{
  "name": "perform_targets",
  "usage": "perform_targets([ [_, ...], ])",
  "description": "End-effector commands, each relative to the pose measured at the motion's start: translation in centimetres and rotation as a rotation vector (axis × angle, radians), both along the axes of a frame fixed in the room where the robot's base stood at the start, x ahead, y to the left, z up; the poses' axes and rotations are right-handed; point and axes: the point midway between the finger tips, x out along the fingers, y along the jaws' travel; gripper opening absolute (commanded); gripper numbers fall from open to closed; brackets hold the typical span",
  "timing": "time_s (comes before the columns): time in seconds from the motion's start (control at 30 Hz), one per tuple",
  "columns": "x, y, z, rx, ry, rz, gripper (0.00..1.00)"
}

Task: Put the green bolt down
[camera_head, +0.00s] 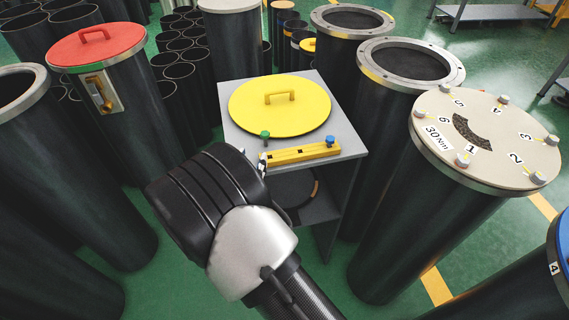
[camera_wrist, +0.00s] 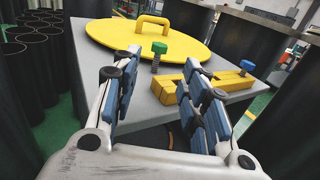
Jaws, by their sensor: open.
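The green bolt (camera_wrist: 159,48) stands upright, head up and threaded shank down, at the left end of the yellow slotted block (camera_wrist: 221,80) on the grey stand. Whether its tip rests on the stand top is not clear. The yellow block also shows in the head view (camera_head: 302,154).
A blue bolt (camera_head: 330,141) sits at the block's right end. A yellow lid with a handle (camera_head: 279,105) lies behind on the grey stand (camera_head: 235,137). Tall black flanged cylinders crowd both sides, one with a red lid (camera_head: 97,46), one with a numbered beige lid (camera_head: 485,139).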

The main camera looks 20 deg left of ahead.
Motion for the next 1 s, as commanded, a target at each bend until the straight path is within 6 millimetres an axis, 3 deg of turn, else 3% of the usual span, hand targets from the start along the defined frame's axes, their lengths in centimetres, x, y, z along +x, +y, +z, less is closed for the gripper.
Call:
perform_targets([
  [0.23,0.0,-0.2,0.2,0.004,-0.001,-0.006,0.40],
  [0.37,1.3,-2.6,1.9,0.045,0.008,-0.085,0.40],
  [0.47,3.1,-8.2,5.2,0.137,0.028,-0.254,0.40],
  [0.57,4.0,-17.4,9.3,0.303,0.063,-0.519,0.40],
  [0.6,3.6,-21.0,10.5,0.376,0.077,-0.626,0.40],
  [0.67,2.4,-26.0,12.0,0.494,0.095,-0.778,0.40],
  [0.7,1.2,-29.1,12.8,0.577,0.105,-0.876,0.40],
  [0.8,-2.7,-35.5,14.1,0.801,0.126,-1.106,0.40],
  [0.9,-7.4,-40.0,14.7,1.049,0.135,-1.313,0.40],
  [1.0,-12.2,-42.5,14.9,1.320,0.132,-1.488,0.40],
])
